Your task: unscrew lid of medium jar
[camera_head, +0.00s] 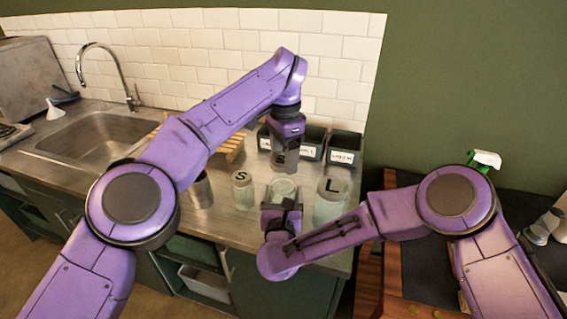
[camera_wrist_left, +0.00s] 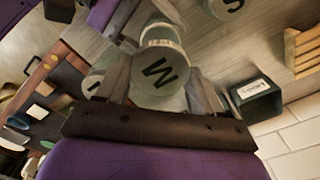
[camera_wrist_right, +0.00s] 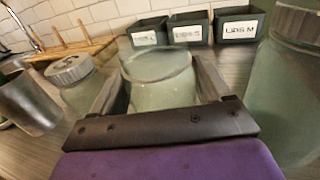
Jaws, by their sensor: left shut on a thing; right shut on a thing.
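The medium jar (camera_head: 284,188) stands on the counter between the small jar and the large jar. My right gripper (camera_head: 282,206) is shut around its body; in the right wrist view the jar (camera_wrist_right: 160,88) sits between the fingers, with no ridged grey lid on its top. My left gripper (camera_head: 284,168) is above the jar, pointing down, shut on the lid. The lid (camera_wrist_left: 160,68) shows its M upside down between the fingers in the left wrist view. The lid appears apart from the jar; the exact gap is unclear.
The small jar (camera_head: 242,190) and large jar (camera_head: 330,200) stand close on either side, lids on. Labelled dark bins (camera_head: 344,148) stand behind. A metal cup (camera_head: 201,190) and a wooden rack (camera_head: 232,148) are to the left. The counter's front edge is close.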

